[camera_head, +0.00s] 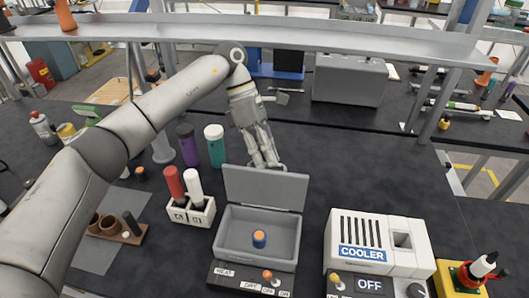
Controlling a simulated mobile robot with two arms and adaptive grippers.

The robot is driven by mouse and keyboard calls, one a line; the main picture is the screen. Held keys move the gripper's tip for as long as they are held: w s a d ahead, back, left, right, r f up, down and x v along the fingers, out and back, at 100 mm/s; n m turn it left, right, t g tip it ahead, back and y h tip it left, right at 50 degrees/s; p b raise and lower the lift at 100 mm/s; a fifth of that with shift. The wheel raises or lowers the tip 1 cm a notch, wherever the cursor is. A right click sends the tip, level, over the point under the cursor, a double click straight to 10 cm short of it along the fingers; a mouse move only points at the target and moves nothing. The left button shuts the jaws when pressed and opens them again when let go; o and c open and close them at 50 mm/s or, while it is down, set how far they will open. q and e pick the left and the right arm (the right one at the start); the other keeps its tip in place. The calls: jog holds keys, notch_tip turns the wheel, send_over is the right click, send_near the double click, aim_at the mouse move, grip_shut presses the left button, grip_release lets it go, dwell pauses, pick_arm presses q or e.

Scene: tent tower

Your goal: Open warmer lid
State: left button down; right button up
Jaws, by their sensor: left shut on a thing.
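The warmer (228,254) is a grey box on the black bench, with a dark front panel labelled HEAT. Its lid (264,190) stands raised, roughly upright, at the back of the box. A small blue item with an orange top (259,238) sits inside the open box. My left gripper (266,162) reaches down from above and behind the lid. Its fingers are shut at the lid's top edge, and their tips are partly hidden there. My right gripper is not in view.
A white cooler box (378,244) marked OFF stands right of the warmer. A rack (190,213) with red and white tubes is left of it. Purple (187,146) and teal (215,147) bottles stand near my left arm. A metal shelf (330,40) crosses above; bench right of the lid is clear.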

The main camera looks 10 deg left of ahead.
pick_arm(q)
jog(key=c, duration=1.8)
grip_release()
jog(key=shift+s+f, duration=0.2)
jog(key=shift+f, duration=0.4)
jog(key=shift+o, duration=1.4)
jog(key=shift+w+r, duration=0.1)
jog(key=shift+w, duration=0.1)
jog(key=shift+r, duration=0.1)
jog(key=v, duration=1.2)
jog(key=shift+d, duration=0.1)
jog(key=shift+c, duration=0.4)
